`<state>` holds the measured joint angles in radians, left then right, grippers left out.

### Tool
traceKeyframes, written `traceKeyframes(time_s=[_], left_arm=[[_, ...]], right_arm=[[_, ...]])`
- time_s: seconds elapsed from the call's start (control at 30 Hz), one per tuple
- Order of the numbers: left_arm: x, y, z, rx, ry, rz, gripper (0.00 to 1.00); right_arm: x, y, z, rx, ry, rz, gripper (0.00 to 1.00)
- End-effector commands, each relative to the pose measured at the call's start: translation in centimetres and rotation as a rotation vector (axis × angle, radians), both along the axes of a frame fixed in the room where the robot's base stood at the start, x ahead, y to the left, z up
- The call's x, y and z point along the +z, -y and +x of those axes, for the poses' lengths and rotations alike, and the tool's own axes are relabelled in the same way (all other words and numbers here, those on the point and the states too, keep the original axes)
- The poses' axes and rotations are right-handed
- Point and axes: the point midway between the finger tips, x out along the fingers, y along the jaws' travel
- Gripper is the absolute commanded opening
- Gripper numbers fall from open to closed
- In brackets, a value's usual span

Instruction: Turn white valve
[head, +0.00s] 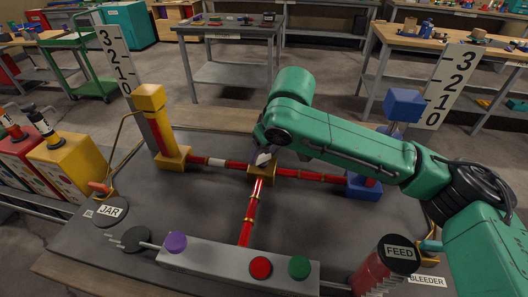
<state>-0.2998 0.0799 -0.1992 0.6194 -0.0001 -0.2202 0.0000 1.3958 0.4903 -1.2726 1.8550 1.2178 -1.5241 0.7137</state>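My green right arm comes in from the right across the bench, and its wrist bends down over the middle pipe junction. The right gripper (264,152) is at the brass junction block (261,172), mostly hidden behind the wrist. A small white piece (263,159), possibly the white valve handle, shows just under the wrist, close to or touching the gripper. I cannot tell whether the fingers are closed on it. Red pipes (250,212) run from the junction to the left, right and front. My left gripper is not in view.
A yellow column (151,115) stands left and a blue column (404,106) right. In front is a grey box (213,262) with a purple knob (176,242), red button (260,267) and green button (299,266). A FEED drum (375,281) stands front right.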

Motion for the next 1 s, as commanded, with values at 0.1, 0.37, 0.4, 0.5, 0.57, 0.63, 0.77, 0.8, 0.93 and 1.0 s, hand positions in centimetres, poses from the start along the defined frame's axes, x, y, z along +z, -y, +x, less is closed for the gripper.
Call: traceKeyframes(time_s=[0.1, 0.37, 0.4, 0.5, 0.57, 0.63, 0.77, 0.8, 0.93, 1.0], left_arm=[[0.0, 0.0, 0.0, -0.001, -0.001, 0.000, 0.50], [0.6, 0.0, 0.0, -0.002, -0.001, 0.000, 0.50], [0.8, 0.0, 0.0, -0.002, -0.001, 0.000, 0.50], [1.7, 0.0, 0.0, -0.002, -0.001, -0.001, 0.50], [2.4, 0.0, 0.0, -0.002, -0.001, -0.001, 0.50], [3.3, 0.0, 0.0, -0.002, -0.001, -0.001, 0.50], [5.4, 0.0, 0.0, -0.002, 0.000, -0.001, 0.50], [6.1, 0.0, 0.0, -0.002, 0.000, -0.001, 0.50], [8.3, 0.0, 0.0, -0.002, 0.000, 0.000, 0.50], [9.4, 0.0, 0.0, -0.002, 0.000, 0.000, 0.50]], right_arm=[[0.0, 0.0, 0.0, 0.000, -0.001, 0.001, 0.07], [0.2, 0.0, 0.0, 0.017, -0.001, 0.001, 0.07], [0.3, 0.0, 0.0, 0.027, -0.002, 0.001, 0.07], [0.5, 0.1, 0.0, 0.062, -0.002, 0.002, 0.07], [0.5, 0.1, 0.0, 0.090, -0.003, 0.003, 0.07], [0.7, 0.1, 0.0, 0.132, -0.003, 0.001, 0.07], [0.9, 0.1, 0.0, 0.229, -0.004, 0.003, 0.07], [0.9, 0.2, 0.0, 0.263, -0.005, 0.002, 0.07], [1.0, 0.2, 0.1, 0.382, -0.005, 0.003, 0.07], [0.9, 0.2, 0.2, 0.448, -0.005, 0.004, 0.07]])
